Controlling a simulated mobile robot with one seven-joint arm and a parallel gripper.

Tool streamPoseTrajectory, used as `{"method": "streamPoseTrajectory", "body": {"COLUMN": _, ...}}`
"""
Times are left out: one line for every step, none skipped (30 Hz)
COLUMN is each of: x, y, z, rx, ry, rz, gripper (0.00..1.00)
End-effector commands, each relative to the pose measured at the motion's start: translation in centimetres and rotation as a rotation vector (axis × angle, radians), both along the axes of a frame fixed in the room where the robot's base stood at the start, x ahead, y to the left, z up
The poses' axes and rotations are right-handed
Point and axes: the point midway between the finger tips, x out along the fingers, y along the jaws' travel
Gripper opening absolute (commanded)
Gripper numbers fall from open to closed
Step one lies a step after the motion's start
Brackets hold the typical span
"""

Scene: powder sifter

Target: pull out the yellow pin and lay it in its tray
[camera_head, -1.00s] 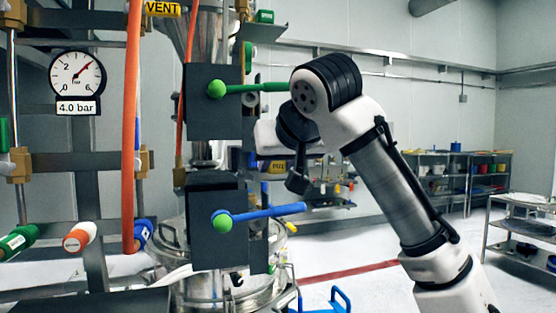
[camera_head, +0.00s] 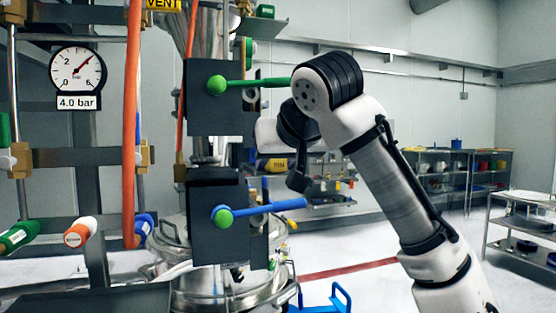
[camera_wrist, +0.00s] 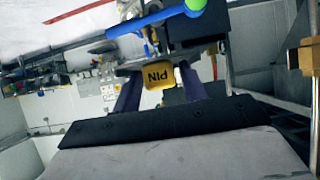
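In the wrist view a yellow tag (camera_wrist: 165,74) shows the letters PIN upside down. It sits between the tips of my gripper (camera_wrist: 161,84), whose two dark fingers stand apart on either side of it. I see no clear contact between fingers and tag. The pin's shaft is not clearly visible. I cannot make out the pin's tray.
The blue lever (camera_head: 265,209) with a green ball lies close by; it also shows in the wrist view (camera_wrist: 155,18). A green lever (camera_head: 258,83) sits above it. An orange hose (camera_head: 131,130) hangs at left. Shelves (camera_head: 440,185) stand far back right.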

Motion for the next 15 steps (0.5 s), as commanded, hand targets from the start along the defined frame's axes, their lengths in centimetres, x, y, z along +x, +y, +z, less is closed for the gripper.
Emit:
{"method": "streamPoseTrajectory", "body": {"x": 0.00, "y": 0.00, "z": 0.01, "rx": 0.000, "ry": 0.000, "rz": 0.000, "gripper": 0.49}}
{"method": "streamPoseTrajectory", "body": {"x": -0.01, "y": 0.01, "z": 0.01, "rx": 0.000, "ry": 0.000, "rz": 0.000, "gripper": 0.53}}
{"method": "streamPoseTrajectory", "body": {"x": -0.01, "y": 0.01, "z": 0.01, "rx": 0.000, "ry": 0.000, "rz": 0.000, "gripper": 0.56}}
{"method": "streamPoseTrajectory", "body": {"x": -0.01, "y": 0.01, "z": 0.01, "rx": 0.000, "ry": 0.000, "rz": 0.000, "gripper": 0.56}}
{"method": "streamPoseTrajectory", "body": {"x": 0.00, "y": 0.01, "z": 0.01, "rx": 0.000, "ry": 0.000, "rz": 0.000, "gripper": 0.56}}
{"method": "streamPoseTrajectory", "body": {"x": 0.00, "y": 0.01, "z": 0.01, "rx": 0.000, "ry": 0.000, "rz": 0.000, "gripper": 0.56}}
{"method": "streamPoseTrajectory", "body": {"x": 0.00, "y": 0.01, "z": 0.01, "rx": 0.000, "ry": 0.000, "rz": 0.000, "gripper": 0.56}}
{"method": "streamPoseTrajectory", "body": {"x": 0.00, "y": 0.01, "z": 0.01, "rx": 0.000, "ry": 0.000, "rz": 0.000, "gripper": 0.56}}
{"method": "streamPoseTrajectory", "body": {"x": 0.01, "y": 0.01, "z": -0.02, "rx": 0.000, "ry": 0.001, "rz": 0.000, "gripper": 0.56}}
{"method": "streamPoseTrajectory", "body": {"x": -0.01, "y": 0.01, "z": -0.01, "rx": 0.000, "ry": 0.001, "rz": 0.000, "gripper": 0.56}}
{"method": "streamPoseTrajectory", "body": {"x": -0.05, "y": -0.01, "z": 0.01, "rx": 0.000, "ry": 0.001, "rz": 0.000, "gripper": 0.56}}
{"method": "streamPoseTrajectory", "body": {"x": -0.17, "y": -0.04, "z": 0.08, "rx": 0.000, "ry": 0.000, "rz": 0.000, "gripper": 0.56}}
{"method": "streamPoseTrajectory", "body": {"x": -0.32, "y": -0.07, "z": 0.16, "rx": -0.001, "ry": 0.000, "rz": 0.001, "gripper": 0.56}}
{"method": "streamPoseTrajectory", "body": {"x": -0.52, "y": -0.13, "z": 0.28, "rx": -0.001, "ry": -0.001, "rz": 0.001, "gripper": 0.56}}
{"method": "streamPoseTrajectory", "body": {"x": -0.89, "y": -0.23, "z": 0.49, "rx": -0.001, "ry": -0.001, "rz": 0.001, "gripper": 0.56}}
